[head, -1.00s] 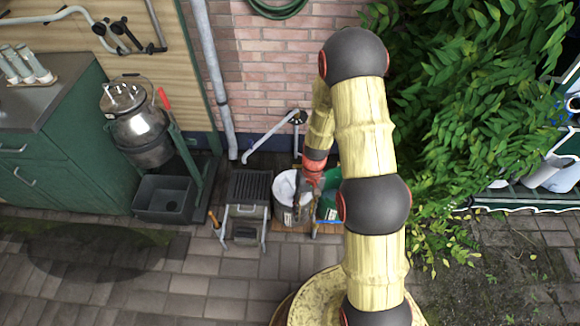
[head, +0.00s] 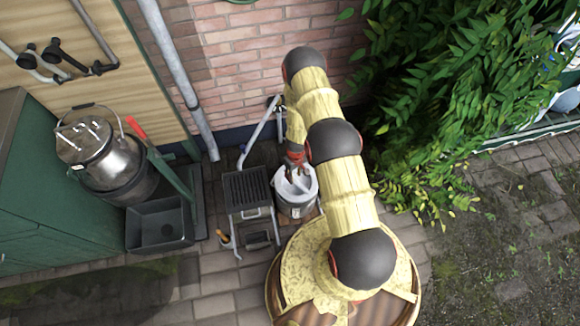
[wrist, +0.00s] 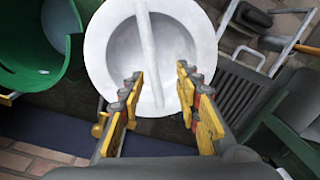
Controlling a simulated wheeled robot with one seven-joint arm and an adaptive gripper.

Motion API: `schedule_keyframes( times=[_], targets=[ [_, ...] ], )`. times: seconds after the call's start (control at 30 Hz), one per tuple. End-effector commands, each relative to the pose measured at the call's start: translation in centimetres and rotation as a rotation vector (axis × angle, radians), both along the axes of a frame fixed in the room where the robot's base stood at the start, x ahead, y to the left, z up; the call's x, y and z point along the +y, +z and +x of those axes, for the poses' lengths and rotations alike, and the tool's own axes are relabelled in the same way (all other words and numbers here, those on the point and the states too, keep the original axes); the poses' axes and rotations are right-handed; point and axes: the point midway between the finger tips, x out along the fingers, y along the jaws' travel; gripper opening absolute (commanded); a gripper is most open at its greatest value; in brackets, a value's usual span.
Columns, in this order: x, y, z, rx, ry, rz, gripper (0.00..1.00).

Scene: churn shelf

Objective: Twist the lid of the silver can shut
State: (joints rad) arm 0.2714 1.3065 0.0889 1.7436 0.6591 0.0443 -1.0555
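A grey-silver can (head: 297,209) stands at the foot of the brick wall, below my gripper, in the head view. Its round pale lid (head: 303,184) lies on top; whether it is seated cannot be told. In the wrist view the lid (wrist: 112,50) fills the upper middle, with a raised bar (wrist: 148,50) across it. My gripper (head: 293,166) is over the lid. In the wrist view its fingers (wrist: 160,92) are apart, on either side of the bar's near end, with gaps visible. A second, shiny metal can (head: 105,155) with a handled lid hangs at the left.
A grey slatted rack (head: 247,190) stands just left of the can. A dark bin (head: 160,228) is further left. A green bucket (wrist: 35,45) is beside the can in the wrist view. A leafy bush (head: 450,100) crowds the right. Paving in front is partly clear.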

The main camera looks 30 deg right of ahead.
Motion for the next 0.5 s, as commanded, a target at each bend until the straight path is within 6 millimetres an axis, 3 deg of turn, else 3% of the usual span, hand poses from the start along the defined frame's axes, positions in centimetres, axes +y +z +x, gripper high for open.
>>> schedule_keyframes(
  times=[0.27,0.5],
  targets=[
    [-0.9,-0.5,0.6,-0.027,0.118,-0.035,0.33],
    [-0.9,-3.8,0.5,-0.026,0.119,-0.033,0.33]
  ],
)
